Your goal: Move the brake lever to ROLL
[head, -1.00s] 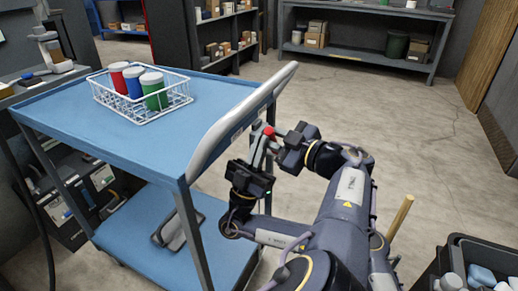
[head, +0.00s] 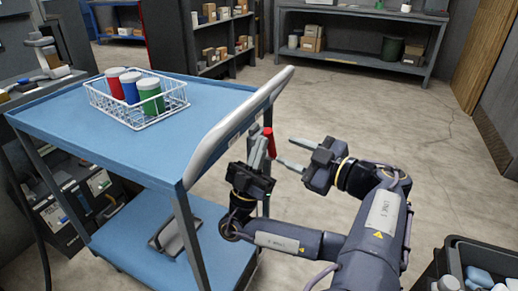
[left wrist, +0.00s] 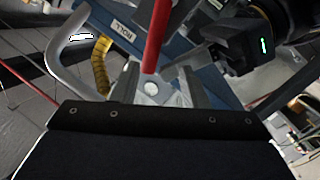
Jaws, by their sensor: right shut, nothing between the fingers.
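The brake lever (head: 269,143) has a red handle and stands beside the cart's end. In the left wrist view the red handle (left wrist: 157,38) rises from a round silver knob. The word ROLL (left wrist: 123,29) is upside down on a blue plate left of the handle. I cannot tell the lever's exact setting. My left gripper (head: 284,151) is open and empty, pointing at the lever from the right, apart from it. My right gripper (head: 257,142) is shut and points up just left of the lever, close to it; I cannot tell if they touch.
The blue cart (head: 60,110) carries a white wire basket (head: 130,118) with red, blue and green-sided jars. Its grey push handle (head: 240,120) is close to both grippers. A dark bin (head: 452,255) stands at the lower right.

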